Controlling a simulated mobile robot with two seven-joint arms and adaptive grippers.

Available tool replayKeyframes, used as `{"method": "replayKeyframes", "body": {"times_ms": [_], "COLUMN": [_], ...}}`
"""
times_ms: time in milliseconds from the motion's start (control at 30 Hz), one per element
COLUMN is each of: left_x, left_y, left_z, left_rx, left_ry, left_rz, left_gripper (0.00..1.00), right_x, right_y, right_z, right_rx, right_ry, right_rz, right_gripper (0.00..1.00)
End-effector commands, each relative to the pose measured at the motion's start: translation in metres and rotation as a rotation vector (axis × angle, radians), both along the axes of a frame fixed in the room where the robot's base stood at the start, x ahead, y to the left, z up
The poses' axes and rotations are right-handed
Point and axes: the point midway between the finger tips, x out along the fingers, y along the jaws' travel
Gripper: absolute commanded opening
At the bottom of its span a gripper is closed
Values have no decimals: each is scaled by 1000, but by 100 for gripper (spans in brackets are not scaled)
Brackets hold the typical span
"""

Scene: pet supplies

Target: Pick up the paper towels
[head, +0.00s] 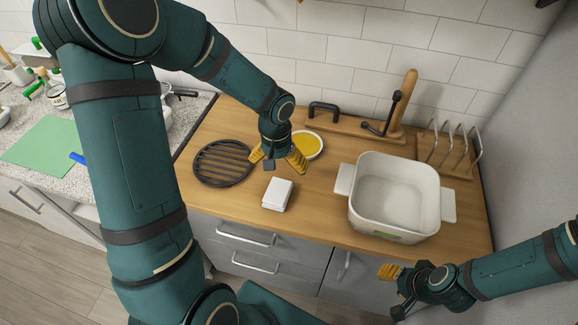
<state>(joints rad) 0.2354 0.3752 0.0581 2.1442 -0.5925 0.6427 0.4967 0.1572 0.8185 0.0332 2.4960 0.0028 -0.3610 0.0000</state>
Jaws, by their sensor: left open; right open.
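A small white folded stack (278,194), which looks like the paper towels, lies on the wooden counter in the head view. My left gripper (278,162) is open and empty, with its yellow fingers spread above the counter just behind the stack. It is apart from the stack in the picture; its exact height is hard to tell. My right gripper (393,290) is open and empty at the lower right, in front of the counter's edge and away from the stack.
A round dark slatted trivet (223,163) lies left of the stack. A yellow-filled dish (307,145) sits behind my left gripper. A large white container with handles (394,234) stands to the right. A rack (447,160) stands at the back right. Bare counter surrounds the stack.

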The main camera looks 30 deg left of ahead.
Motion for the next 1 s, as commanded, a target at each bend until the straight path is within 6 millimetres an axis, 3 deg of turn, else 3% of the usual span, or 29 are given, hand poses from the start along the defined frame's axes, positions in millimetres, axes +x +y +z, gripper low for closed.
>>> {"method": "replayKeyframes", "body": {"times_ms": [33,133,500,767,1000], "left_x": [0,0,-1,-2,-5], "left_y": [5,9,8,8,5], "left_z": [8,4,-62,-80,-113], "left_rx": [13,25,24,24,24], "left_ry": [2,7,9,7,9], "left_rz": [7,12,11,12,11], "left_gripper": [100,100,100,100,100], "right_x": [-1,-1,-1,-1,0], "right_y": [0,0,0,0,0], "right_z": [5,5,-3,-4,-6], "right_rx": [0,1,-1,-1,-1], "right_ry": [1,3,1,1,1], "right_rz": [-1,-1,-1,-1,0], "right_gripper": [47,47,47,47,47]}}
